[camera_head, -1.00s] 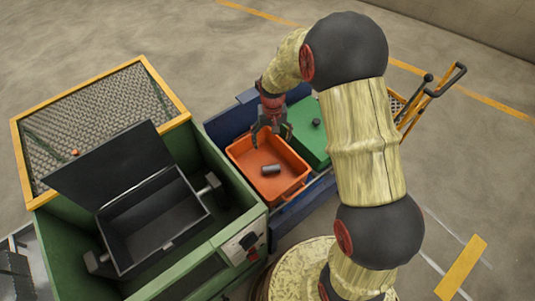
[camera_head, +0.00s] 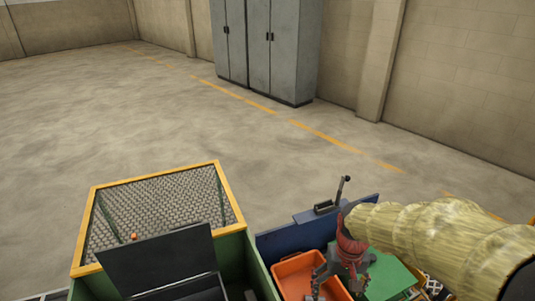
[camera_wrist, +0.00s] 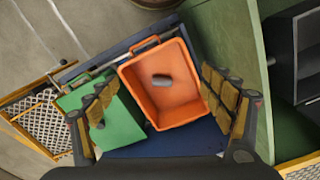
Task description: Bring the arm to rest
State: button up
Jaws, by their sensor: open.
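My gripper (camera_head: 338,276) is in the head view at the lower right, above the blue cart, at the end of my pale covered arm. In the wrist view my gripper (camera_wrist: 163,112) has its fingers spread wide, with nothing between them. Below it, apart from the fingers, is an orange bin (camera_wrist: 190,108) with a small dark grey cylinder (camera_wrist: 162,80) lying inside. The orange bin also shows in the head view (camera_head: 296,272), partly hidden by the gripper; the cylinder is not visible there.
A green lidded box (camera_head: 388,277) stands beside the orange bin on the blue cart (camera_head: 283,242). At left is a green machine with a dark open lid (camera_head: 160,263) and a yellow-framed mesh guard (camera_head: 165,206). Grey cabinets (camera_head: 265,45) stand at the back wall; the floor between is clear.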

jog(key=s+r+t, duration=0.3)
jog(key=s+r, duration=0.3)
jog(key=r, duration=0.2)
jog(key=s+r+t, duration=0.2)
jog(key=s+r, duration=0.4)
jog(key=r, duration=0.3)
jog(key=shift+t, duration=0.4)
jog(key=shift+w+r, duration=0.1)
dwell(0.7)
